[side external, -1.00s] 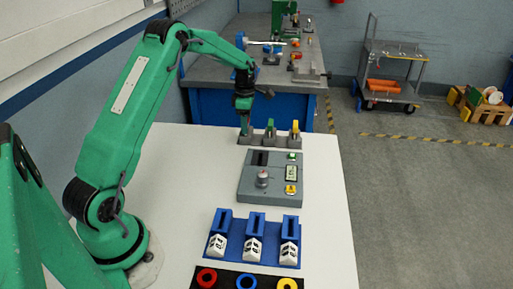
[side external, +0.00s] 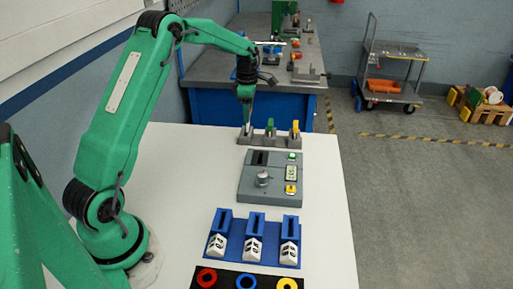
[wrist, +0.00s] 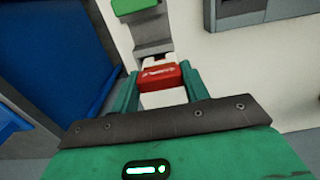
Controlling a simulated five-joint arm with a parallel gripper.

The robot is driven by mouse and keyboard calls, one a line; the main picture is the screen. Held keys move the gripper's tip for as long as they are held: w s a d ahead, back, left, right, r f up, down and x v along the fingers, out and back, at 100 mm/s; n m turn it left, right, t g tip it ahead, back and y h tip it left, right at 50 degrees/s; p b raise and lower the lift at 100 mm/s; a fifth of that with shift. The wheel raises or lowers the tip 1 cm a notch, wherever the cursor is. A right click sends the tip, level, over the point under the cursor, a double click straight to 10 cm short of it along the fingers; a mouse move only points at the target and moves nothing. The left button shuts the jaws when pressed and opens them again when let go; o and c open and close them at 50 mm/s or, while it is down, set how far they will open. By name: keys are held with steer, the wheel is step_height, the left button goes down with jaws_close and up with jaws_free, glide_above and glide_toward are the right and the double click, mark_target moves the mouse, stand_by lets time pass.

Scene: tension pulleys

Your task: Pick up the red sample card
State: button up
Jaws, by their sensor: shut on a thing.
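The red sample card (wrist: 158,75) shows in the wrist view between the two green fingers of my gripper (wrist: 158,88). It has a red band with small pale marks and white parts on either side. My gripper is shut on it. In the side view my gripper (side external: 246,117) points down above the left end of the grey rack (side external: 270,141) at the far edge of the white table. The card is too small there to tell whether its lower end is clear of the slot.
A green card (side external: 270,125) and a yellow card (side external: 295,127) stand in the rack to the right. A grey device with a knob (side external: 262,179) lies nearer, then a blue three-slot holder (side external: 253,237) and coloured rings. The table's right side is clear.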

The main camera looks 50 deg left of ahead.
steer(key=s+d+r, duration=0.1)
steer(key=d+r, duration=0.5)
steer(key=d, duration=0.4)
steer(key=shift+s+d+r, duration=0.1)
steer(key=shift+r, duration=0.15)
stand_by(0.3)
steer(key=shift+r, duration=2.3)
steer(key=shift+f, duration=0.1)
steer(key=s+d+f, duration=0.3)
steer(key=s+f, duration=0.1)
steer(key=f, duration=0.2)
steer(key=shift+f, duration=0.4)
steer(key=shift+f, duration=0.1)
steer(key=shift+f, duration=2.3)
